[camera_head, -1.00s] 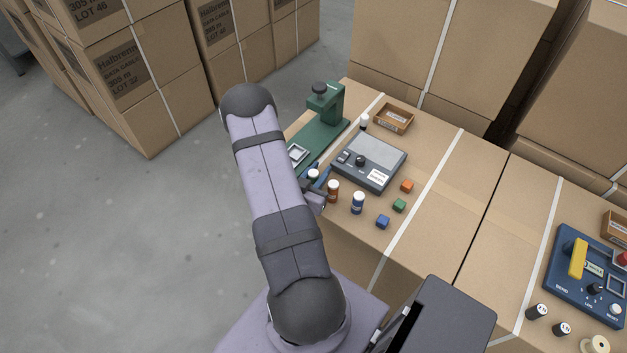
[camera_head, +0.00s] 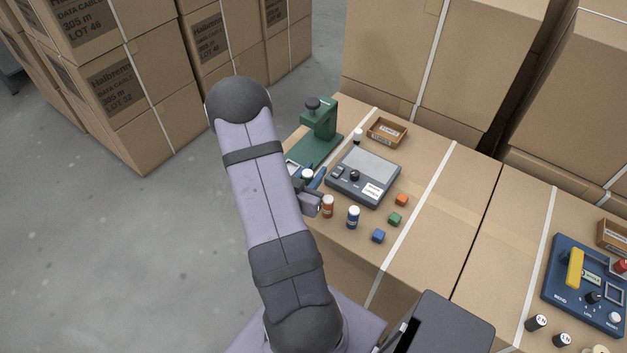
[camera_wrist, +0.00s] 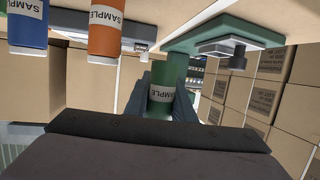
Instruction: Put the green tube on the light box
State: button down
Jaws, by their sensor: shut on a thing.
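The green tube (camera_wrist: 165,72), with a white SAMPLE label, is between the two fingers of my gripper (camera_wrist: 172,100) in the wrist view, which shows the scene upside down. My gripper is shut on it. In the head view my gripper (camera_head: 312,178) is beside the green press, left of the light box; a white cap (camera_head: 307,174) shows there and my arm hides most of the tube. I cannot tell whether the tube touches the surface below. The light box (camera_head: 368,166) is grey with a pale top panel and a black knob; its panel is empty.
An orange tube (camera_head: 328,206) and a blue tube (camera_head: 354,217) stand just right of my gripper. The green press (camera_head: 319,130) stands behind. A small tray (camera_head: 373,137) and white-capped vial (camera_head: 358,136) are behind the light box.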

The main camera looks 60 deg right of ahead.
jog(key=s+d+m+g+b, duration=0.1)
jog(key=s, duration=0.1)
jog(key=s+d+r+g+b, duration=0.1)
jog(key=s+d, duration=0.1)
jog(key=s, duration=0.1)
jog(key=s+d+r+m+g+b, duration=0.1)
jog(key=s+d+b, duration=0.1)
jog(key=s, duration=0.1)
jog(key=shift+r+m, duration=0.15)
jog(key=shift+m, duration=0.15)
jog(key=s+d+r+m+g+b, duration=0.2)
jog(key=s+d+r+g+b, duration=0.25)
jog(key=d, duration=0.45)
jog(key=d+r+n+t, duration=0.2)
jog(key=d+r+t, duration=0.2)
jog(key=d, duration=0.2)
jog(key=n+t, duration=0.3)
jog(key=t, duration=0.1)
send_over(363, 151)
jog(key=shift+f, duration=2.2)
jog(key=shift+g, duration=0.25)
jog(key=shift+s+f+p, duration=0.1)
jog(key=shift+f+p, duration=0.35)
jog(key=shift+f, duration=4.15)
